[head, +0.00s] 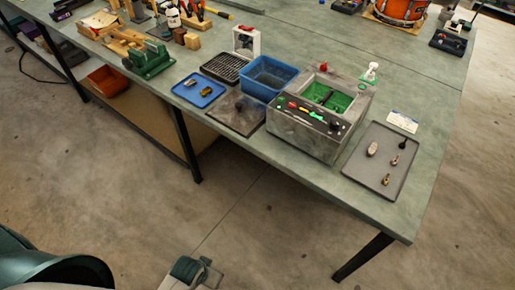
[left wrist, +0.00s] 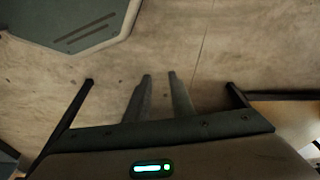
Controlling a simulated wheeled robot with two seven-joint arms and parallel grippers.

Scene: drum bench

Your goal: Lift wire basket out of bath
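The bath is a worn grey box (head: 301,143) on the bench, with a control panel on its sloped front and an open top. Inside the opening I see green and a dark upright piece (head: 331,98). This may be part of the wire basket, but the mesh is too small to make out. My left gripper (head: 213,275) is at the bottom of the head view, low over the floor in front of the bench and well away from the bath. In the left wrist view its two fingers (left wrist: 160,75) stand apart with nothing between them. My right gripper is not in view.
Left of the bath are a blue bin (head: 268,77), a black rack (head: 226,68), a dark flat plate (head: 236,113) and a blue tray (head: 199,91). Right of it is a grey tray (head: 372,168) with small parts. A spray bottle (head: 371,72) stands behind. The bench's front edge lies between gripper and bath.

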